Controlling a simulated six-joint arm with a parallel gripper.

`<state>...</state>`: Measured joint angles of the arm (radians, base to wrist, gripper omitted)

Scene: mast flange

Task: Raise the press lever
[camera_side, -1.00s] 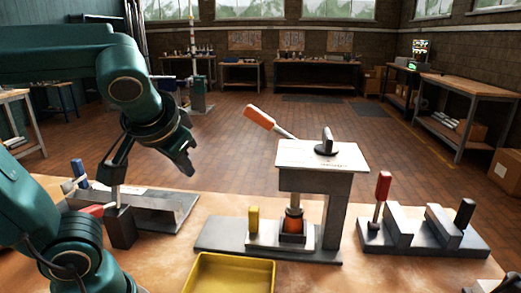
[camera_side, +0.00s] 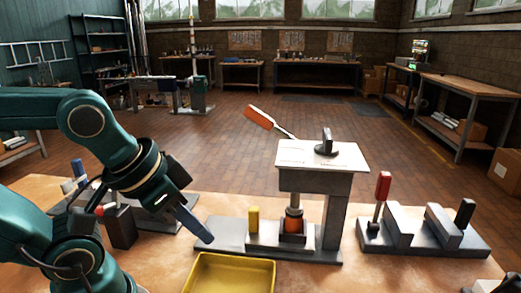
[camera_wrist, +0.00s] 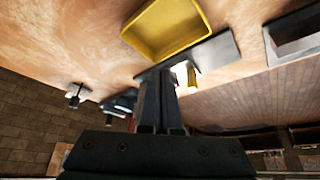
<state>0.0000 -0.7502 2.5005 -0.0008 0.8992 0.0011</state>
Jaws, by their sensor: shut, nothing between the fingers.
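The press (camera_side: 322,180) is a grey frame with a white top plate on the table. Its lever has an orange handle (camera_side: 260,118) that slants up and to the left from a thin rod behind the top plate. A black knob (camera_side: 326,142) stands on the top plate. An orange part (camera_side: 293,222) sits under the press head. My gripper (camera_side: 206,238) is shut and empty, pointing down over the left end of the press base, apart from the lever and lower than it. In the wrist view my gripper (camera_wrist: 160,78) shows closed fingers; the lever cannot be made out there.
A yellow tray (camera_side: 232,258) lies at the front, close to my fingertips; it also shows in the wrist view (camera_wrist: 205,15). A yellow peg (camera_side: 253,220) stands on the press base. Right of the press is a grey fixture with a red handle (camera_side: 383,186). A grey channel fixture lies at left.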

